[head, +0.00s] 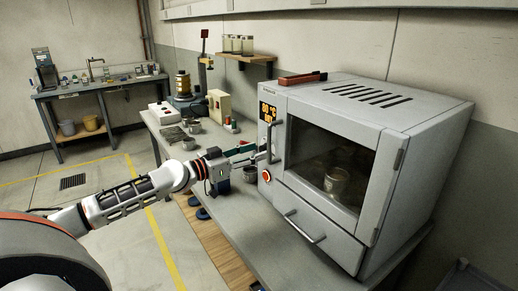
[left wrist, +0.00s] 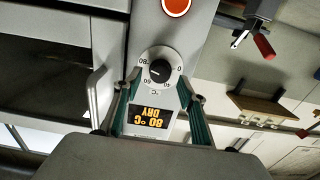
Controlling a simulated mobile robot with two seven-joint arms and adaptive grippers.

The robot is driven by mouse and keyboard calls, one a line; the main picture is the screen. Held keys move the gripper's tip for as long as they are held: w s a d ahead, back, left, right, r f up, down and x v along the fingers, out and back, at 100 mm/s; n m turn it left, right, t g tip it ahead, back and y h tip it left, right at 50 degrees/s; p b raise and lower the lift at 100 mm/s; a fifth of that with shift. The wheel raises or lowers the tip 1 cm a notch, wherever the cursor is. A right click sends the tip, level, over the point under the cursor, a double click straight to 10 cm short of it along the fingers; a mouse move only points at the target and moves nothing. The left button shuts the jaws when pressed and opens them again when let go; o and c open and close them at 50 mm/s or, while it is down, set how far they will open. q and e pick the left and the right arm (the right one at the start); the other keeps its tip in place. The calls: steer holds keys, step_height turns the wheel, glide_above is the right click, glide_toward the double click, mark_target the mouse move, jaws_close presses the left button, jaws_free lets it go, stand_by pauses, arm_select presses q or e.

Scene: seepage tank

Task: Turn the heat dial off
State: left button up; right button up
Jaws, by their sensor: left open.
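The heat dial (left wrist: 160,71) is a white-rimmed knob with a dark centre on the grey oven front. It shows in the left wrist view, which is upside down. Numbers ring it; its exact setting is too small to read. My left gripper (left wrist: 159,78) is open, with a green-padded finger at each side of the dial; contact cannot be told. In the head view the left gripper (head: 262,154) is at the oven's left front edge and covers the dial. My right gripper is not in view.
The oven (head: 400,110) stands on a grey bench, with a beaker (head: 336,181) behind its glass door. A red button (head: 266,176) sits below the gripper. The door handle (head: 274,142) stands close beside the fingers. Small metal cups (head: 195,127) lie further back.

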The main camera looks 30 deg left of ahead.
arm_select(q)
steer(key=shift+w+d+r, duration=0.1)
steer(key=shift+w+d, duration=0.15)
steer(key=shift+w, duration=0.45)
steer(key=shift+w+d+p, duration=0.15)
steer(key=shift+w+p, duration=0.15)
steer(key=c, duration=1.1)
